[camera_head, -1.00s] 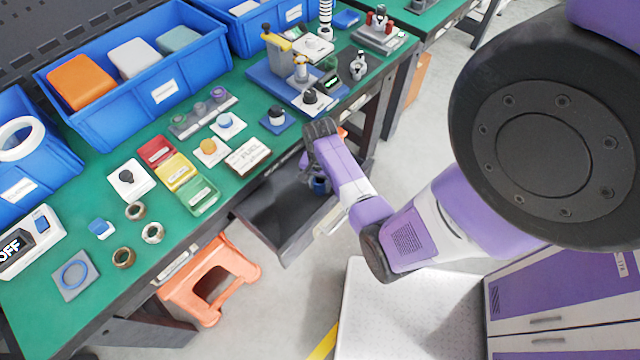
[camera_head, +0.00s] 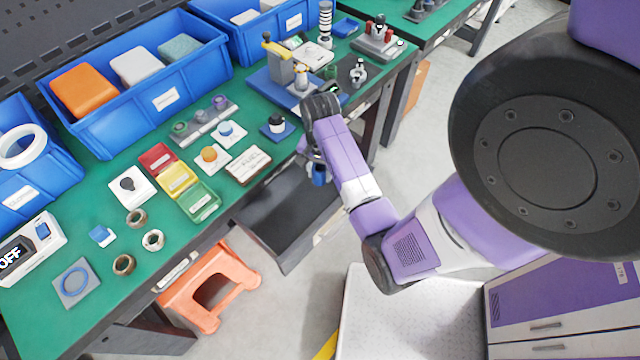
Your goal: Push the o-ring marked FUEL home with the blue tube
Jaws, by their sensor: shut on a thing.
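My gripper (camera_head: 314,164) hangs in front of the bench's front edge, above the dark open drawer, partly hidden by my own wrist. A small blue piece (camera_head: 319,175), which looks like the blue tube, is held upright at its tip. A pale card marked FUEL (camera_head: 248,165) lies on the green bench top, left of my gripper. White plates with an orange knob (camera_head: 209,155) and a blue knob (camera_head: 226,130) lie behind it. A blue plate with a black-and-white piece (camera_head: 277,124) lies right of them. I cannot make out an o-ring beside the FUEL marking.
Red, yellow and green trays (camera_head: 176,178) lie left of the card. Several loose rings (camera_head: 153,240) lie at the front left. A blue press stand (camera_head: 283,84) is behind my wrist. Blue bins (camera_head: 150,125) line the back. An orange stool (camera_head: 207,285) stands below.

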